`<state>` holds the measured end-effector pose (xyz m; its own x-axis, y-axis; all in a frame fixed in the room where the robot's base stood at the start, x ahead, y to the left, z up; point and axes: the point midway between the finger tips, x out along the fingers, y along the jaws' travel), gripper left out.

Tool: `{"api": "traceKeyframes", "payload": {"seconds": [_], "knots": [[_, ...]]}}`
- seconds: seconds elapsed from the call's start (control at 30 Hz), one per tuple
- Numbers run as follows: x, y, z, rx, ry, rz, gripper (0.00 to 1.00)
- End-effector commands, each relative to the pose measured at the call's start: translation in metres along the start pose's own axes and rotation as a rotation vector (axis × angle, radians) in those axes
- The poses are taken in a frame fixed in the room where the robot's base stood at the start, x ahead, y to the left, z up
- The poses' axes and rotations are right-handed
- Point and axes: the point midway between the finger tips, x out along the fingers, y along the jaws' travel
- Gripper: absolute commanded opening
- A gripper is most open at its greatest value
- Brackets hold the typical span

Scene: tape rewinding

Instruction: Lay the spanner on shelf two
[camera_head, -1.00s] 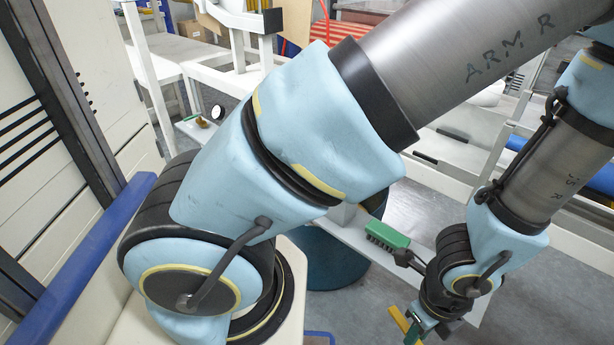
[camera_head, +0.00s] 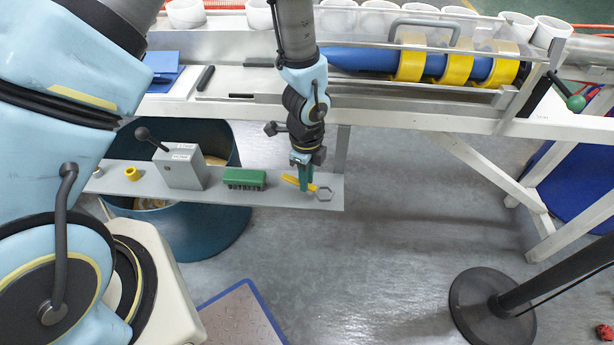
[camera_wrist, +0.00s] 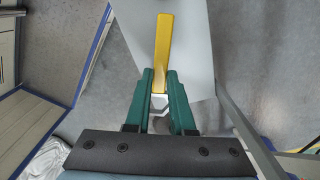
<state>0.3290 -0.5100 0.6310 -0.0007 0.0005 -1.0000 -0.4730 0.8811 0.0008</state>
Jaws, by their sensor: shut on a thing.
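The spanner has a yellow handle (camera_head: 291,180) and a grey hexagonal ring head (camera_head: 324,194). My gripper (camera_head: 305,184), with green fingers, points down and is shut on the spanner near its middle. The spanner is over the right end of a narrow grey shelf (camera_head: 270,199) below the bench; I cannot tell whether it touches it. In the wrist view the yellow handle (camera_wrist: 163,45) sticks out beyond the fingers (camera_wrist: 160,85), over the pale shelf surface (camera_wrist: 195,60). No shelf number is readable.
The white bench (camera_head: 400,117) is above. A black post base (camera_head: 490,300) stands at right.

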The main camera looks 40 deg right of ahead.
Motion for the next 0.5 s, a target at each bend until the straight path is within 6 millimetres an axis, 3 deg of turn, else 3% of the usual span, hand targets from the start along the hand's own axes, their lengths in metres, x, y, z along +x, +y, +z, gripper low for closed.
{"api": "traceKeyframes", "payload": {"seconds": [0.2, 0.5], "knots": [[0.002, -0.018, 0.007, 0.0, 0.001, 0.0, 0.0], [0.034, -0.017, 0.007, 0.002, 0.0, 0.001, 0.0]]}}
